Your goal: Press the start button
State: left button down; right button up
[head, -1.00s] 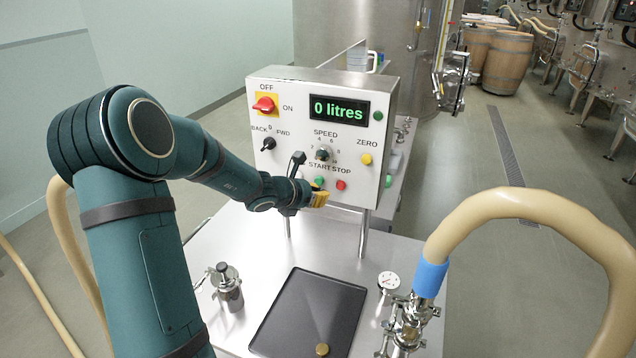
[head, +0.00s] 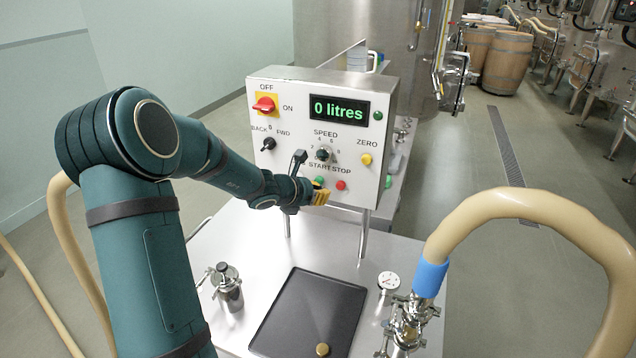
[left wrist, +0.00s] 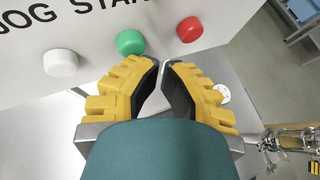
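The green start button (left wrist: 130,42) is on the white control panel (head: 280,206), under the START label. In the head view the green button (head: 319,181) sits just above my left gripper (head: 322,197) and is partly hidden. In the left wrist view my left gripper's (left wrist: 163,64) yellow fingers have their tips together, with nothing between them. The tips are below the green and red buttons, close to the panel's lower edge; I cannot tell the exact gap. The red stop button (left wrist: 190,29) is right of the green one. My right gripper is not in view.
A white button (left wrist: 60,62) is left of the green one. The panel also holds a red switch (head: 264,104), a yellow button (head: 366,159) and a display reading 0 litres (head: 339,109). Below are a black tray (head: 300,310) and a thick beige hose (head: 530,203).

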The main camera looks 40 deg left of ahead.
pick_arm(q)
jog(key=shift+w+a, duration=0.15)
jog(key=shift+w, duration=0.4)
dwell(0.5)
jog(key=shift+s, duration=0.2)
jog(key=shift+s+d+b, duration=0.3)
jog(key=shift+s+b, duration=0.15)
jog(key=shift+s, duration=0.25)
jog(key=shift+s+d+b, duration=0.25)
jog(key=shift+s+b, duration=0.05)
jog(key=shift+s, duration=0.5)
jog(key=shift+s+d+b, duration=0.25)
jog(key=shift+s+b, duration=0.1)
jog(key=shift+s, duration=0.45)
jog(key=shift+s+d+b, duration=0.25)
jog(key=shift+s+b, duration=0.05)
jog(key=shift+s, duration=0.5)
